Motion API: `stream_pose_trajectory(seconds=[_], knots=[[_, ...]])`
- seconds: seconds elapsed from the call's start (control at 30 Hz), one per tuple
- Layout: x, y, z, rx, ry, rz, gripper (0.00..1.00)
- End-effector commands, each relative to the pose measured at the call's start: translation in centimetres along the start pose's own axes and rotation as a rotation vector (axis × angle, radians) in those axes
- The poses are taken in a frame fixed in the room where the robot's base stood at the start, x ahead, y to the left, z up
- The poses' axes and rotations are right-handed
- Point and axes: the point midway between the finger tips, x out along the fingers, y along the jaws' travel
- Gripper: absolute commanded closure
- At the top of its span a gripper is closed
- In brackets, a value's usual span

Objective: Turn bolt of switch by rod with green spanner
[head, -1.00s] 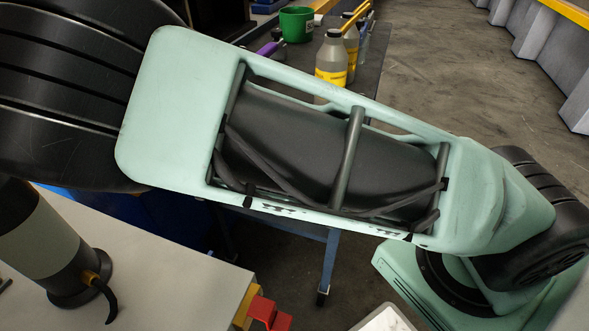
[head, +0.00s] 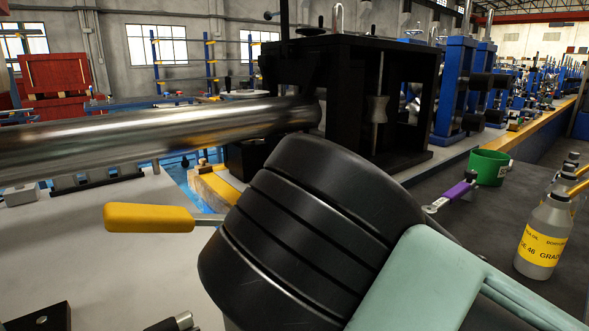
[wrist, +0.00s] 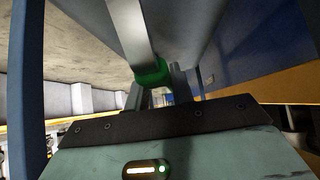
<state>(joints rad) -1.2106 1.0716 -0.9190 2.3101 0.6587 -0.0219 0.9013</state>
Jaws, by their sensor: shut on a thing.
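In the wrist view my gripper (wrist: 158,92) is shut on the green spanner. The spanner's green part (wrist: 152,76) shows at the fingers, and its flat grey metal length (wrist: 131,28) runs up to the top edge. My gripper is out of the head view; only my arm shows there. I cannot make out the switch by the rod or its bolt in either view.
A thick steel tube (head: 130,138) runs into a black machine frame (head: 350,85). A yellow-handled tool (head: 150,218) is at left. A purple spanner (head: 452,195), green cup (head: 488,167) and bottles (head: 545,235) are on the dark bench at right.

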Motion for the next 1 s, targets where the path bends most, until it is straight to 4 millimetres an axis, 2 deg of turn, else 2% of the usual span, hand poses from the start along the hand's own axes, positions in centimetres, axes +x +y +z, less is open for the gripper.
stream_pose_trajectory(seconds=[0.27,0.67,0.87,1.0], knots=[[-1.7,-2.2,-1.2,-0.003,0.001,-0.006,1.00],[-1.8,-2.3,-1.4,-0.005,-0.001,-0.006,1.00],[-0.2,-1.9,-1.9,-0.049,-0.005,-0.052,1.00],[2.0,-1.7,-2.3,-0.138,-0.006,-0.142,1.00]])
